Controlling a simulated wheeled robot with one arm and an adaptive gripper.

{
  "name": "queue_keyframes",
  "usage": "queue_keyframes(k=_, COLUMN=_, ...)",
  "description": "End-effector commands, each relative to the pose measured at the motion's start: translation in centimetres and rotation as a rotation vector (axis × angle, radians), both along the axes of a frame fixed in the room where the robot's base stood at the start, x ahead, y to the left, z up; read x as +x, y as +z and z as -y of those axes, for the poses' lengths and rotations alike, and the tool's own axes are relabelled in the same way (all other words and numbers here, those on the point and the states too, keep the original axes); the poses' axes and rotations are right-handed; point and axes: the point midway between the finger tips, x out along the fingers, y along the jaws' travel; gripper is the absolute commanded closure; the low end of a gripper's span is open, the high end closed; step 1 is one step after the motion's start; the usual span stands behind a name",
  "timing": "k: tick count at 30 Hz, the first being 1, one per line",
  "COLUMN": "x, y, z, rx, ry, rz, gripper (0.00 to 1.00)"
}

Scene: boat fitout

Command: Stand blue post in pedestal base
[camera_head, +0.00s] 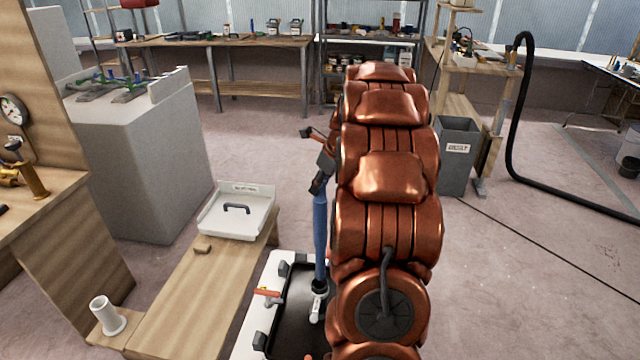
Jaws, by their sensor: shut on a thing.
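My gripper (319,185) is shut on the upper end of a long blue post (320,240) and holds it nearly upright. The post's lower end reaches a small pale collar with a label (317,304), over a black recessed tray. I cannot tell whether the collar belongs to the post or stands in the tray, nor whether the post touches the tray. A white upright tube with a flared foot (107,316), which looks like the pedestal base, stands on a wooden block at the lower left, well apart from the post. My copper-coloured arm hides the area right of the post.
The black tray (290,335) has a white rim with dark clips and a red-handled fitting (268,294). A wooden bench (190,300) lies left of it, with a white labelled tray (237,222) at its far end. A grey bin (458,160) stands behind right.

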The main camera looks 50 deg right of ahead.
Motion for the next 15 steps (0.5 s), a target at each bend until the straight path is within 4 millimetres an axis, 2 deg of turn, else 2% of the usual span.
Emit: queue_keyframes(k=15, x=0.0, y=-1.7, z=0.0, rx=-0.001, ry=0.0, rz=0.001, gripper=1.0)
